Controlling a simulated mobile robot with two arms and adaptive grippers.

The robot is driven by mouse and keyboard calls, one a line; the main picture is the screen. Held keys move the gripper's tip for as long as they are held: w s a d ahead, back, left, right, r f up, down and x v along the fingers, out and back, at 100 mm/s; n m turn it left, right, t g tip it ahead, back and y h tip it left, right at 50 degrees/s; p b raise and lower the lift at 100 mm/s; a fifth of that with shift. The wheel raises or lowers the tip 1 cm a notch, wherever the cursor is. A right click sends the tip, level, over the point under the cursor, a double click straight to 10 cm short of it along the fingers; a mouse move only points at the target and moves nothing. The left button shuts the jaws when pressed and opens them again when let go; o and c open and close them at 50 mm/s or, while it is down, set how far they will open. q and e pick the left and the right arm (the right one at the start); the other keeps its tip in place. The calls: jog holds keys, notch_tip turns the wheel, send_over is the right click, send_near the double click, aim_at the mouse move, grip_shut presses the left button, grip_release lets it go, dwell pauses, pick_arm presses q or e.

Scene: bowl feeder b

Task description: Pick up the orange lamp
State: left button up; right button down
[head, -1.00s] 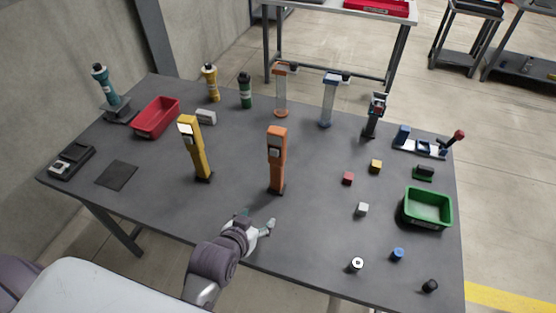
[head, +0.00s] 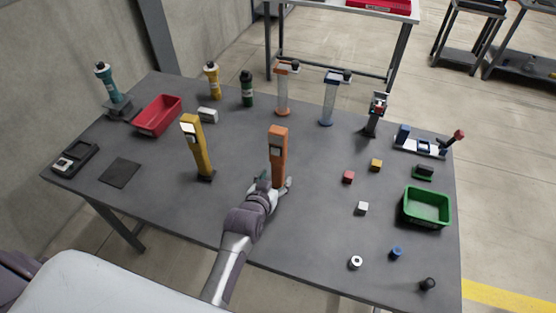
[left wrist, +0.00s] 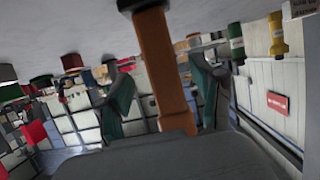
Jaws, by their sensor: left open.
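The orange lamp (head: 278,143) stands upright near the middle of the dark table, with a rectangular post and a dark base. My left gripper (head: 274,184) is at its lower part, partly hiding the base in the head view. In the left wrist view, which looks upside down, the orange post (left wrist: 163,62) runs between the two spread fingers of my left gripper (left wrist: 163,90). The fingers look apart from the post on both sides. My right gripper is not in view.
A similar yellow lamp (head: 197,150) stands to the left on the table (head: 230,185). Small blocks, including a red one (head: 348,177), and a green bin (head: 427,222) are to the right. A red bin (head: 157,101) and several bottles stand behind.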

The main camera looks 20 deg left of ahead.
aim_at(276, 175)
pick_arm(q)
jog(key=x, duration=0.4)
jog(key=shift+a, duration=0.15)
jog(key=shift+c, duration=0.4)
jog(key=shift+r, duration=0.1)
grip_shut()
